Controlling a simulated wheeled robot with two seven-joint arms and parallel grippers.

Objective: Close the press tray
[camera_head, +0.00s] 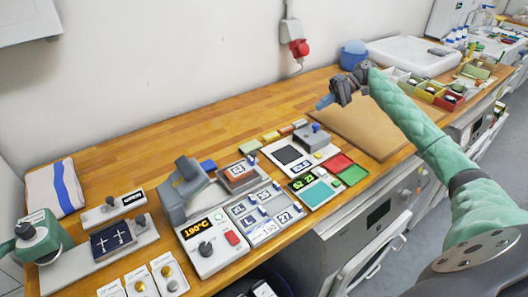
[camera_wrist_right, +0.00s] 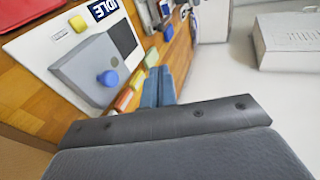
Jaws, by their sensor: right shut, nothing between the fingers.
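The grey press (camera_head: 178,190) stands mid-counter behind a control box (camera_head: 212,246) whose display reads 190°C. A light grey plate (camera_head: 208,197), which looks like the press tray, extends to the right from under the press head. A small brown-edged block (camera_head: 238,174) sits by its right end; whether it rests on the plate I cannot tell. My right gripper (camera_head: 324,102) is shut and empty, above the back of the counter, well to the right of the press. In the right wrist view its blue fingers (camera_wrist_right: 158,88) are together. My left gripper is not in view.
A grey device with a blue knob (camera_wrist_right: 107,78) is near my right gripper in the wrist view. A green machine (camera_head: 42,238) stands at left. The counter behind the press is bare.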

